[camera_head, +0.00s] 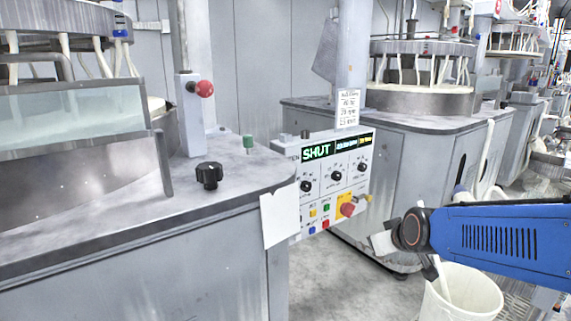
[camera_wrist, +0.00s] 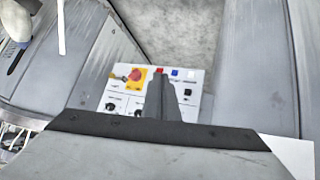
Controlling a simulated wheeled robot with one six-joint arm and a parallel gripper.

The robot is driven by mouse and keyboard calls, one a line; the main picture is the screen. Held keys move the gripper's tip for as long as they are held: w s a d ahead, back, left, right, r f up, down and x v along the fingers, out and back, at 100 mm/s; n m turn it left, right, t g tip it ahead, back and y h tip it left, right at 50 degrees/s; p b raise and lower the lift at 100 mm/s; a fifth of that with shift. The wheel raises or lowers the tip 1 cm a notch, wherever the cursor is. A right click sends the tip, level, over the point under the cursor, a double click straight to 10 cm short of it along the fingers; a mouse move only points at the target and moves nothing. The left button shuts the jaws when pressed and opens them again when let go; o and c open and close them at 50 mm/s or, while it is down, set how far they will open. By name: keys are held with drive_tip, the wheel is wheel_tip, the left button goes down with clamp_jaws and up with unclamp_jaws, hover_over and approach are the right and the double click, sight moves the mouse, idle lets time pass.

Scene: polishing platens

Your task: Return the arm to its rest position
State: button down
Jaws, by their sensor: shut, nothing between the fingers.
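My blue arm (camera_head: 500,238) reaches in from the right edge of the head view, in front of the aisle. Its dark round joint is at the left end, right of the control panel (camera_head: 335,180). In the wrist view my gripper (camera_wrist: 161,80) shows as a dark narrow shape in the middle, its fingers together with nothing between them. Behind it the control panel (camera_wrist: 122,98) appears upside down. In the head view the fingers cannot be made out clearly.
The near polishing machine has a grey worktop (camera_head: 130,210), a black knob (camera_head: 209,175) and a red ball knob (camera_head: 204,88). A second machine (camera_head: 420,100) stands behind. A white bucket (camera_head: 462,295) is on the floor below my arm. Grey floor (camera_head: 340,285) shows between the machines.

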drive_tip(key=s+d+m+g, duration=0.1)
drive_tip(key=s+d+g, duration=0.1)
drive_tip(key=s, duration=1)
drive_tip(key=s+d+f+m+g+h, duration=0.1)
drive_tip(key=s+d+m+g, duration=0.1)
drive_tip(key=s, duration=1.1)
drive_tip(key=shift+s+f+g, duration=0.3)
drive_tip(key=shift+g, duration=0.1)
drive_tip(key=shift+d, duration=0.1)
idle(0.4)
